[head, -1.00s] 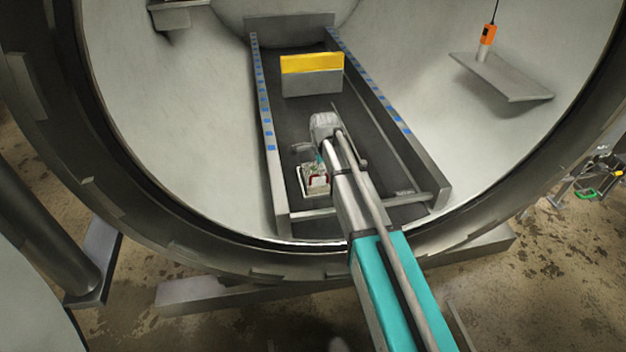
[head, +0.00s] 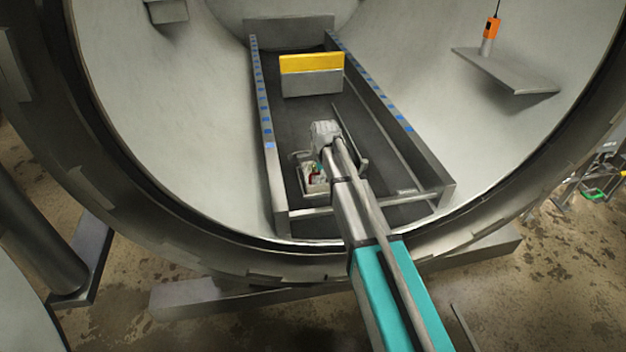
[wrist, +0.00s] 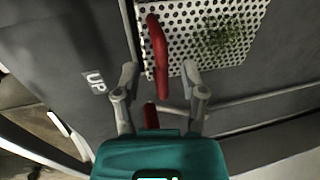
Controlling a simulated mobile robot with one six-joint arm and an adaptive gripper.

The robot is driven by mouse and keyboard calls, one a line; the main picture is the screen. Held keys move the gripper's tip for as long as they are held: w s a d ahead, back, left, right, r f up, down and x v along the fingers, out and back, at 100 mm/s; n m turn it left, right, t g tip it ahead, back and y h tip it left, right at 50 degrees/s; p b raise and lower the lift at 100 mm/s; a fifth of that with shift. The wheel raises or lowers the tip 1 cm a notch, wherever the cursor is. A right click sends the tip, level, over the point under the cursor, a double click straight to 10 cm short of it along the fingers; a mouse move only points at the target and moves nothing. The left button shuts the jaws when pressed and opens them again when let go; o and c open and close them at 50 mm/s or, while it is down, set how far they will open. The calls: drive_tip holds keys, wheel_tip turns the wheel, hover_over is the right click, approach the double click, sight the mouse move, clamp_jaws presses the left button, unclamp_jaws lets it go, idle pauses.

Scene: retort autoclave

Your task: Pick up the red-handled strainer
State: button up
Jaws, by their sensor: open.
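The red-handled strainer shows in the wrist view as a pale perforated plate (wrist: 215,45) with dark green residue on its right part and a red handle (wrist: 158,58) along its left side. In the head view the strainer (head: 313,182) is small and partly hidden by my arm, low in the vessel near the front of the tray. My gripper (wrist: 159,75) is open. Its two fingers stand on either side of the red handle in the wrist view, with gaps to it. Another red piece shows lower down between the fingers.
The strainer lies inside a long tray with raised side rails (head: 268,145) carrying blue marks. A grey block with a yellow top (head: 311,63) stands farther back. A shelf (head: 505,70) with an orange device (head: 491,30) is on the right wall. A crossbar (head: 410,200) closes the front.

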idle(0.4)
clamp_jaws()
